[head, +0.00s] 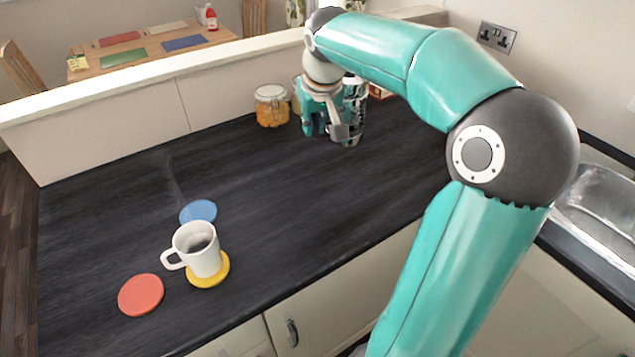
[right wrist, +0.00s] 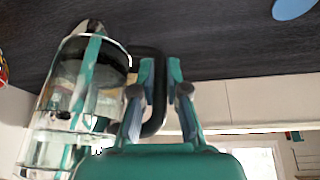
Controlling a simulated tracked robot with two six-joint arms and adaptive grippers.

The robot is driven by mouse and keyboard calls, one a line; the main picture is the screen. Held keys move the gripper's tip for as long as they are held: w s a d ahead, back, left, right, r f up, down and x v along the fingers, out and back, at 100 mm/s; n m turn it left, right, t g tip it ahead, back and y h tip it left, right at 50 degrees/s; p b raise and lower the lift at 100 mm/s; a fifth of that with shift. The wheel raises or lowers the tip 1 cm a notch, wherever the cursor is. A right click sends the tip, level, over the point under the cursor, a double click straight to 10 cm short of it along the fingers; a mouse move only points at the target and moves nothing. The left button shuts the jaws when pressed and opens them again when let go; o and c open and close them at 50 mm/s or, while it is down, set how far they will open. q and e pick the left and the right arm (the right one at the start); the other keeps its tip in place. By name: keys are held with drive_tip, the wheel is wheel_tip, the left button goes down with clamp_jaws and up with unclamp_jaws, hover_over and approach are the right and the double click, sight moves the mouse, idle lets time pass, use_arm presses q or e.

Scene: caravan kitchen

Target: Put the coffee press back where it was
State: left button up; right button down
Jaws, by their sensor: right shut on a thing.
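The coffee press (head: 356,96) is at the back of the dark counter, mostly hidden behind my right gripper (head: 333,128) in the head view. In the right wrist view the press (right wrist: 85,85) shows as a clear glass cylinder with a black handle (right wrist: 158,118). My right gripper (right wrist: 160,72) is shut on that handle, its fingers on both sides of it. Whether the base of the press touches the counter I cannot tell. My left gripper is not in view.
A jar with orange contents (head: 271,106) stands left of my right gripper, near the low back wall. A white mug (head: 199,247) of dark drink stands on a yellow coaster (head: 209,280). Blue (head: 198,211) and red (head: 141,295) coasters lie nearby. The middle counter is clear.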

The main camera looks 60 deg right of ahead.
wheel_tip(320, 180, down, 16)
drive_tip(key=shift+w+r, duration=0.15)
drive_tip(key=shift+r, duration=0.05)
drive_tip(key=shift+f, duration=0.1)
idle(0.3)
drive_tip(key=c, duration=1.2)
unclamp_jaws()
drive_tip(key=shift+a+r, duration=0.1)
drive_tip(key=shift+r, duration=0.4)
drive_tip(key=v, duration=1.1)
drive_tip(key=shift+s, duration=0.2)
